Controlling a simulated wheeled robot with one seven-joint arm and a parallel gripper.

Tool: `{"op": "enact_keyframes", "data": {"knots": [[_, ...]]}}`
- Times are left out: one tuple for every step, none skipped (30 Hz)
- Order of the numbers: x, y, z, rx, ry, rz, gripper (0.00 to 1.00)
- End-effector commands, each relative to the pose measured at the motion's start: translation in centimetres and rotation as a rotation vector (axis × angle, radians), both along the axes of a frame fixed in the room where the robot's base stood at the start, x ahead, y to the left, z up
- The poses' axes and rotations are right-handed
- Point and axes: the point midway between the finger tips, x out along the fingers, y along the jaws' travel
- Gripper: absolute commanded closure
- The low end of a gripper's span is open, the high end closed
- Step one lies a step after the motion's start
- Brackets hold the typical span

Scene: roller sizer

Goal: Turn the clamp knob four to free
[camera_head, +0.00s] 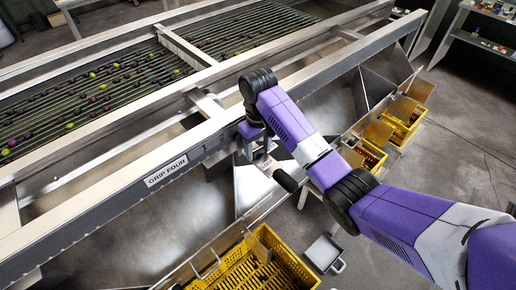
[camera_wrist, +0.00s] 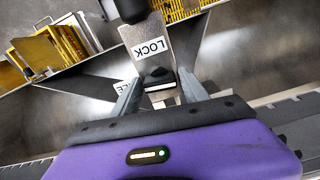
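The GRIP FOUR label (camera_head: 166,170) is on the long metal rail in the head view. In the wrist view, a metal plate (camera_wrist: 160,35) carries the word LOCK, and a second label (camera_wrist: 130,88), partly hidden, lies lower left. A small dark knob-like piece (camera_wrist: 158,76) with a pale edge sits just below LOCK, between my fingers. My gripper (camera_wrist: 158,90) is open, one finger on each side of it; contact is not clear. A black rounded grip (camera_head: 285,180) sticks out below the rail; it also shows at the wrist view's top (camera_wrist: 130,9).
A yellow crate (camera_head: 258,262) stands below the rail, with smaller yellow bins (camera_head: 403,119) at right. A grey pan (camera_head: 323,253) lies beside the crate. Sloping metal chutes hang under the rail. The roller bed (camera_head: 110,95) holds dark and green fruit.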

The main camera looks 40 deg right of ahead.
Motion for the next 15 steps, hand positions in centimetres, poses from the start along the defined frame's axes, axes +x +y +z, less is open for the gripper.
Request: {"op": "enact_keyframes", "data": {"knots": [[0.0,0.01,0.0,0.0,0.0,0.0,0.6],[0.0,0.01,0.01,0.0,0.0,0.0,0.66],[0.0,0.01,0.01,0.0,0.0,0.0,0.74],[0.0,0.01,0.01,0.0,0.0,0.0,0.8],[0.0,0.01,0.01,0.0,0.0,0.0,0.85],[0.0,0.01,0.01,0.0,0.0,0.0,0.93],[0.0,0.01,0.02,0.0,0.0,0.0,0.99],[0.0,0.01,0.02,0.0,0.0,0.0,0.99],[-0.01,0.02,0.07,0.0,0.0,0.005,0.99],[-0.01,0.02,0.12,0.0,0.001,0.013,0.99],[-0.01,0.03,0.17,0.0,0.001,0.027,0.99],[-0.02,0.04,0.23,0.0,0.002,0.047,0.99],[-0.03,0.04,0.24,0.0,0.002,0.065,0.99],[-0.02,0.05,0.23,0.0,0.002,0.081,0.99],[-0.01,0.05,0.21,0.001,0.002,0.1,0.99]]}}
